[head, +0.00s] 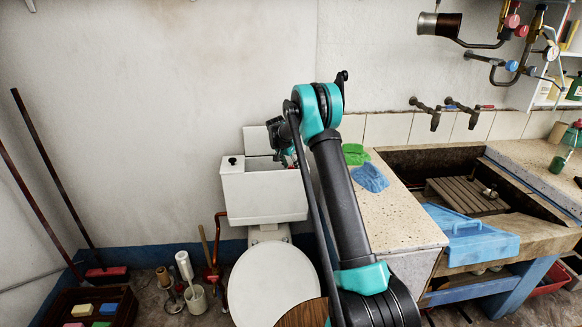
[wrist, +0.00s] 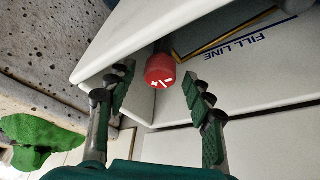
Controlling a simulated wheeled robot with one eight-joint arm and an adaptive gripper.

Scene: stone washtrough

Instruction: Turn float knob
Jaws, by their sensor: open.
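The float knob (wrist: 160,71) is red with white plus and minus marks. In the wrist view it sits at the inner wall of the white cistern (wrist: 240,95), beside the words FILL LINE. My gripper (wrist: 158,82) is open, with one green-padded finger on each side of the knob. Neither finger visibly touches it. In the head view the cistern (head: 262,197) stands against the wall behind the toilet. My gripper (head: 287,152) is at its top right, partly hidden by my arm.
A stone counter (head: 400,215) stands right of the cistern, with a green cloth (head: 355,154) and a blue cloth (head: 370,178) on it. The toilet lid (head: 270,285) is below. A brush holder (head: 196,300) and a red pipe (head: 216,250) stand at left.

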